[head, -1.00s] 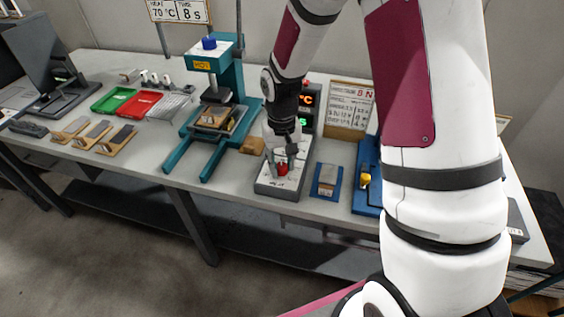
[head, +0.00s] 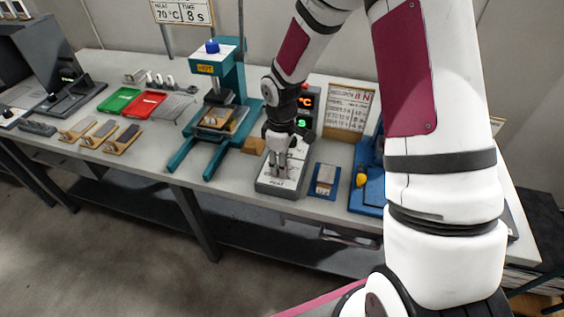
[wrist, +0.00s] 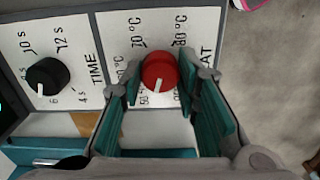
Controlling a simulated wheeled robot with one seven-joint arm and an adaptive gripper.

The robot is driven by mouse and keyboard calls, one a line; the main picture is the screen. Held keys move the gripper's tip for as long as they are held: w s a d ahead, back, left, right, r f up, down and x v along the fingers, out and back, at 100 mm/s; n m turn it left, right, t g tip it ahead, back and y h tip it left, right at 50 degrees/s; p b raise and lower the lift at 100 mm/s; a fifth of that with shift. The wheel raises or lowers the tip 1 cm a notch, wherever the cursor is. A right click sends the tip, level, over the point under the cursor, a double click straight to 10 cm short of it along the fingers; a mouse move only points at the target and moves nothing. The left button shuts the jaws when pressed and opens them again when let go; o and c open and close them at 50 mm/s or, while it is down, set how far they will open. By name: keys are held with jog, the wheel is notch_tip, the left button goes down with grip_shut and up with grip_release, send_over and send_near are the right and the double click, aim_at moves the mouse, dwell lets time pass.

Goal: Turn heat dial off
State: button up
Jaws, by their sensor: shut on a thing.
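The red heat dial (wrist: 159,71) sits on the white face of the control box (wrist: 112,22), beside the printed word HEAT and temperature marks. Its white pointer line points toward the bottom of the wrist view, near the 50 °C mark. My gripper (wrist: 160,84) is shut on the dial, with one teal-padded finger on each side. The black time dial (wrist: 47,76) is to the left. In the head view, my gripper (head: 278,171) reaches down onto the control box (head: 281,187), and the red dial is hidden by the fingers.
A teal hot press (head: 216,80) stands to the left of the box. A blue block fixture (head: 325,180) and a larger blue device (head: 365,190) stand to the right. The lit display (head: 306,110) and a printed card (head: 348,108) are behind.

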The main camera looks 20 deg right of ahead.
jog(key=n+p, duration=0.1)
jog(key=n, duration=0.3)
jog(key=shift+n, duration=0.3)
jog(key=n+p, duration=0.1)
jog(key=n, duration=0.3)
jog(key=shift+n, duration=0.4)
jog(key=o, duration=1.2)
notch_tip(320, 180, up, 12)
